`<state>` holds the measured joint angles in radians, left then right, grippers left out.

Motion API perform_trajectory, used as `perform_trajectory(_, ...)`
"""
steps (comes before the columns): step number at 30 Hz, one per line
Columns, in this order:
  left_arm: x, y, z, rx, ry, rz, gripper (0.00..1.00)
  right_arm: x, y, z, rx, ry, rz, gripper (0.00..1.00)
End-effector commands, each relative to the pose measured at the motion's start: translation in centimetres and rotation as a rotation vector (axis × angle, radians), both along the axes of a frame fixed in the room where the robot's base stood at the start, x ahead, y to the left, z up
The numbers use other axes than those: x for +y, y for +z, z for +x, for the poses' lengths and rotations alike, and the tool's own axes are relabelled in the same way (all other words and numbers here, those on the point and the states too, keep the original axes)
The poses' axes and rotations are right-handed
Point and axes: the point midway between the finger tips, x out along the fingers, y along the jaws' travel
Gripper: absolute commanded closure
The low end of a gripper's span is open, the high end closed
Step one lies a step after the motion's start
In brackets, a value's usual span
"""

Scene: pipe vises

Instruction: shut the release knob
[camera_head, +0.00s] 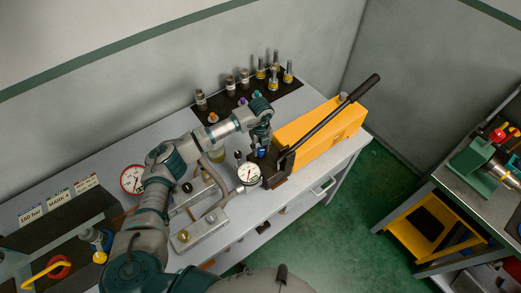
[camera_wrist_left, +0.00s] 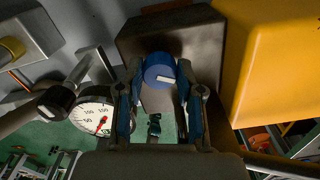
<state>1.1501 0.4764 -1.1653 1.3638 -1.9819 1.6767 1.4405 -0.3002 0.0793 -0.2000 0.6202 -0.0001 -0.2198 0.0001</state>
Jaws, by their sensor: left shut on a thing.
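The release knob (camera_wrist_left: 158,68) is a round blue cap with a white mark, on the dark end block of the yellow hand pump (camera_wrist_left: 270,60). My left gripper (camera_wrist_left: 162,80) is shut on the knob, with one finger on each side of it. In the head view the left gripper (camera_head: 262,142) reaches down at the near end of the yellow pump (camera_head: 340,120). The fingers and arm mostly hide the knob there. My right gripper is in neither view.
A white dial gauge (camera_head: 249,174) stands close beside the gripper, also seen in the wrist view (camera_wrist_left: 98,117). The pump's black lever (camera_head: 335,120) slopes up to the right. Several fittings (camera_head: 272,78) stand on a dark mat behind. Another gauge (camera_head: 132,179) is at left.

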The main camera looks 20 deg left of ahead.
Motion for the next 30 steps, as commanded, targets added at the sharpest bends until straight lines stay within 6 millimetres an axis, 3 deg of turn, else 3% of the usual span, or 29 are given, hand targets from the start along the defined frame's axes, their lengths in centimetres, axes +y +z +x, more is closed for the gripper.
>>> perform_trajectory(30, -0.1, -0.1, 0.0, -0.004, -0.925, 0.0, 0.98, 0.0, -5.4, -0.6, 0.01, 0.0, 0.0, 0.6)
